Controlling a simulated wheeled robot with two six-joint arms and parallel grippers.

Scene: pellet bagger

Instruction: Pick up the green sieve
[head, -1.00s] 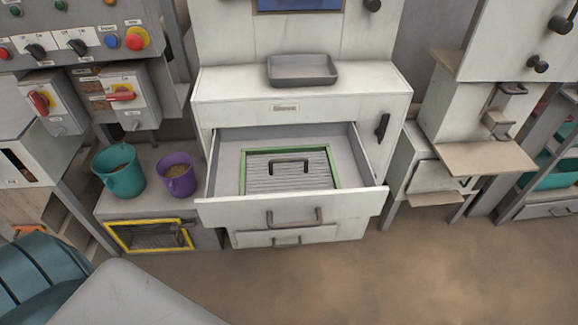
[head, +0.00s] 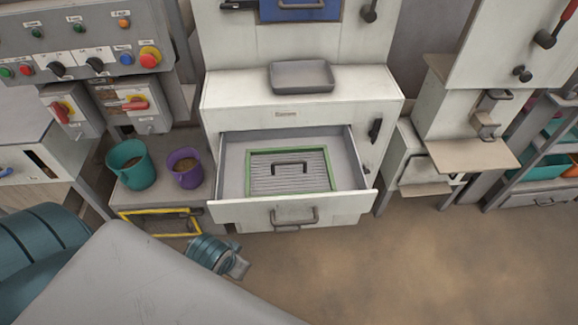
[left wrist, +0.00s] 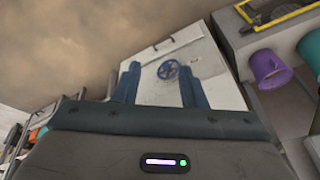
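The green sieve (head: 333,176) lies flat in the open drawer (head: 230,172) of the white cabinet. It has a green rectangular frame, a grey slatted mesh and a dark handle (head: 290,165) across its middle. My left gripper (left wrist: 157,78) shows in the left wrist view with its two blue fingers apart and nothing between them. My right gripper is not in view.
A grey tray (head: 302,76) sits on the cabinet top. Teal (head: 131,165) and purple (head: 185,169) buckets stand left of the drawer, above a yellow-framed window (head: 160,219). The drawer front (head: 250,212) has a handle. Floor at front right is clear.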

